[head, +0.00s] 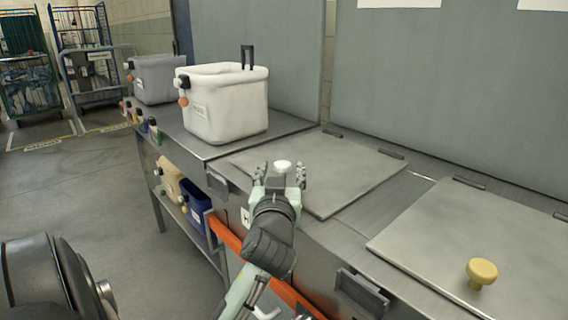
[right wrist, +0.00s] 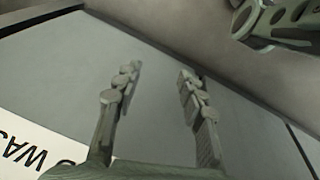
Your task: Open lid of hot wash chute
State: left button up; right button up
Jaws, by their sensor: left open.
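Two flat grey metal lids lie closed on the steel counter. The middle lid (head: 345,175) has a white knob (head: 283,166) near its left front. The right lid (head: 480,250) has a yellow knob (head: 482,272). I cannot tell from labels in the head view which one is hot wash. My left gripper (head: 281,174) is open, its fingers on either side of the white knob; contact is unclear. My right gripper (right wrist: 158,75) is open and empty before a grey surface. A white label (right wrist: 35,155) with partly cut-off "WAS" lettering lies beside it.
A white tub (head: 226,103) stands on the counter behind the left gripper, with a grey tub (head: 156,79) beyond. Handles (head: 361,294) stick out of the counter front. Cage trolleys (head: 85,45) stand far left. The floor at left is clear.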

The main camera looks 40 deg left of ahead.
pick_arm(q)
jog(key=shift+x, duration=1.45)
pick_arm(e)
jog(key=shift+s+d+f, duration=0.1)
jog(key=shift+s+f, duration=0.15)
jog(key=shift+f, duration=0.2)
jog(key=shift+s+d+f, duration=0.1)
jog(key=shift+s+f, duration=0.15)
jog(key=shift+f, duration=0.2)
pick_arm(q)
grip_shut()
